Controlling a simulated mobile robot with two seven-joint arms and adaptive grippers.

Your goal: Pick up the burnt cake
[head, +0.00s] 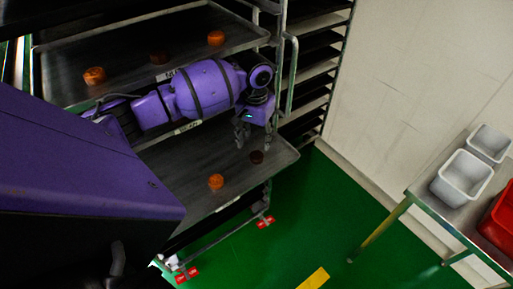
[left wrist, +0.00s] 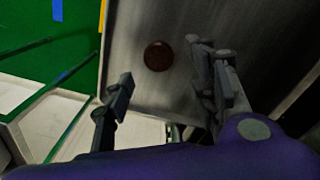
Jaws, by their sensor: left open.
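The burnt cake (head: 256,157) is a small, round, dark brown cake lying near the right end of the lower tray (head: 185,190). It also shows in the left wrist view (left wrist: 158,56), on bare metal. My left gripper (head: 253,141) is open and empty, pointing down just above and beside the burnt cake in the head view. In the left wrist view, its fingers (left wrist: 165,78) are spread, with the cake beyond the gap between their tips. An orange-brown cake (head: 216,181) lies on the same tray, left of the burnt one. My right gripper is not in view.
An upper tray (head: 125,80) above my left forearm carries two orange cakes (head: 95,75) (head: 216,38) and a dark cake (head: 159,57). Rack uprights (head: 290,75) stand close right of the gripper. A side table (head: 435,200) holds white bins (head: 462,177) and a red bin (head: 503,222). Green floor lies between.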

